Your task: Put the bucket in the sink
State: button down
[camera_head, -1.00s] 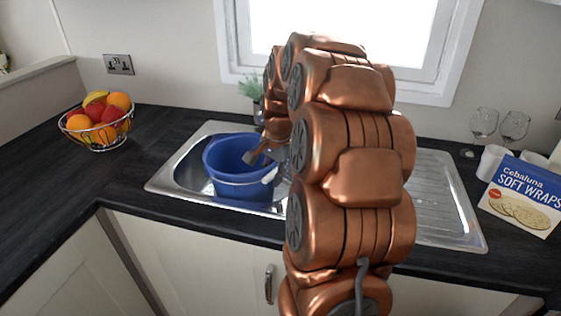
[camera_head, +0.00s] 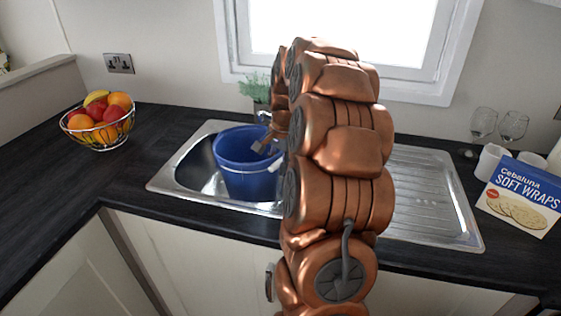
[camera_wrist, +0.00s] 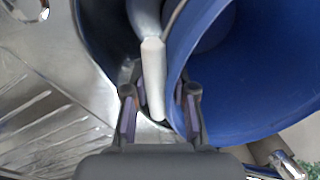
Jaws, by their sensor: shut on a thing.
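The blue bucket (camera_head: 247,178) is at the sink's basin (camera_head: 183,172) in the head view, roughly upright. I cannot tell whether its bottom touches the basin floor. My gripper (camera_head: 262,149) is at the bucket's right rim, partly hidden by my arm. In the wrist view the bucket (camera_wrist: 255,75) fills the right side, and its white handle (camera_wrist: 153,75) runs down between the fingers. My gripper (camera_wrist: 160,108) is shut on the bucket at its rim; the exact contact is hard to see.
The ribbed drainboard (camera_head: 425,195) is clear to the right. A fruit basket (camera_head: 98,135) stands at the left. Wine glasses (camera_head: 484,124), white mugs (camera_head: 491,160) and a wraps box (camera_head: 522,194) are at the right. A plant (camera_head: 256,90) and the tap stand behind the sink.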

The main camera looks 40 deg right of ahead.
jog(key=shift+w+d, duration=0.3)
jog(key=shift+d, duration=0.2)
jog(key=shift+w+d, duration=0.25)
jog(key=shift+d, duration=0.25)
jog(key=shift+f+p, duration=0.55)
jog(key=shift+f, duration=0.1)
jog(key=c, duration=0.9)
grip_release()
jog(key=shift+c, duration=0.2)
jog(key=r, duration=0.3)
jog(key=s+r+b, duration=0.1)
jog(key=r, duration=0.3)
jog(key=r+b, duration=0.1)
jog(key=r, duration=0.3)
jog(key=shift+s+d, duration=0.15)
jog(key=shift+d, duration=0.05)
jog(key=shift+s+a+r, duration=0.1)
jog(key=shift+s+r, duration=0.05)
jog(key=shift+r, duration=0.4)
